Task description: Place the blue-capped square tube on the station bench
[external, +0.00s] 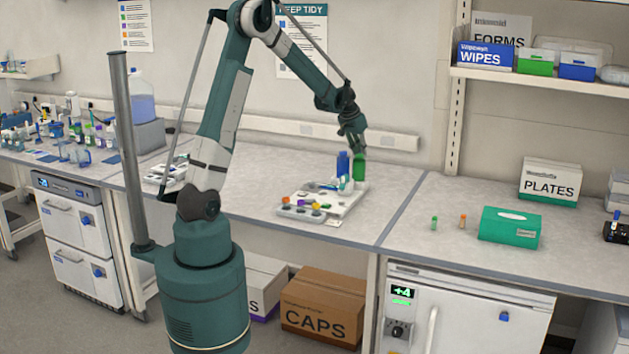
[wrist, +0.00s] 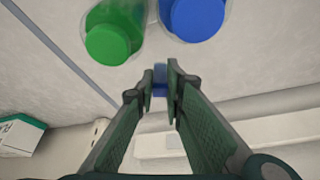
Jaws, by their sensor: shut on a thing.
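My gripper (external: 354,144) is raised above the bench (external: 245,190), over the area of a blue bottle (external: 343,164) and a green bottle (external: 360,168). In the wrist view my gripper (wrist: 161,78) is shut on a small blue piece (wrist: 160,88), which looks like the blue-capped square tube. Most of the tube is hidden by the fingers, and I cannot make it out in the external view. In the wrist view the green bottle (wrist: 108,42) and the blue bottle (wrist: 197,16) lie just beyond the fingertips, apart from them.
A white board (external: 345,205) with small labware and a tray of coloured caps (external: 300,211) stand before the bottles. To the right are small green (external: 434,223) and orange (external: 462,221) vials, a green tissue box (external: 510,228) and a plates box (external: 550,183).

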